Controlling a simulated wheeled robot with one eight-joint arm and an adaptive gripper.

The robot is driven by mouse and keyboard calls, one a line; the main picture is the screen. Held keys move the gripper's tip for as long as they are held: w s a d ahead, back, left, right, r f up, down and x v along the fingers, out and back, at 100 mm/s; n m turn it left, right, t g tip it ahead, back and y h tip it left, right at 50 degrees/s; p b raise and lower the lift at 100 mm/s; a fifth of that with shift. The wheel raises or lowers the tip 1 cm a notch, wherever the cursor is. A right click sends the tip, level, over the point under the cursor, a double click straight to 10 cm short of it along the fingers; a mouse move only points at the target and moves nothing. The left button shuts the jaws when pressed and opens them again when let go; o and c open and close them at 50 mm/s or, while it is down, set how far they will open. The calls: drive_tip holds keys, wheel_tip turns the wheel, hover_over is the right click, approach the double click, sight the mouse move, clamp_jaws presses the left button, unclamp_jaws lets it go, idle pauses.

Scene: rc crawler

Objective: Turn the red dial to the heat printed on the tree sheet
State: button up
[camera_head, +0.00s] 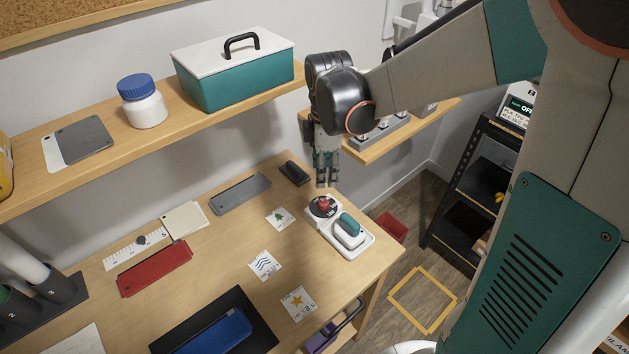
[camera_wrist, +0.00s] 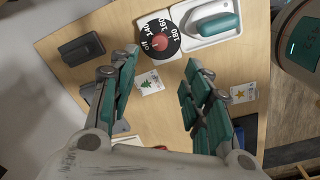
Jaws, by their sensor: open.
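The red dial (camera_head: 324,204) sits on a dark round plate at the back end of a white base on the desk. In the wrist view the red dial (camera_wrist: 159,43) is ringed by the marks off, 140, 160 and 180; I cannot tell which one it points at. The tree sheet (camera_head: 280,217) lies flat to the left of the base.
A dark stapler-like object (camera_head: 295,172) lies behind. A wave sheet (camera_head: 265,265) and a star sheet (camera_head: 298,303) lie in front. A shelf (camera_head: 400,132) overhangs at the back right.

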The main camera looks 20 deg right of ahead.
sight(323, 202)
drive_tip(key=f+b, duration=0.1)
drive_tip(key=f, duration=0.3)
drive_tip(key=f+b, duration=0.1)
drive_tip(key=f, duration=0.3)
drive_tip(key=f+b, duration=0.1)
drive_tip(key=f, duration=0.3)
drive_tip(key=shift+w+b, duration=0.25)
drive_tip(key=shift+b, duration=0.1)
drive_tip(key=shift+c, duration=0.3)
clamp_jaws()
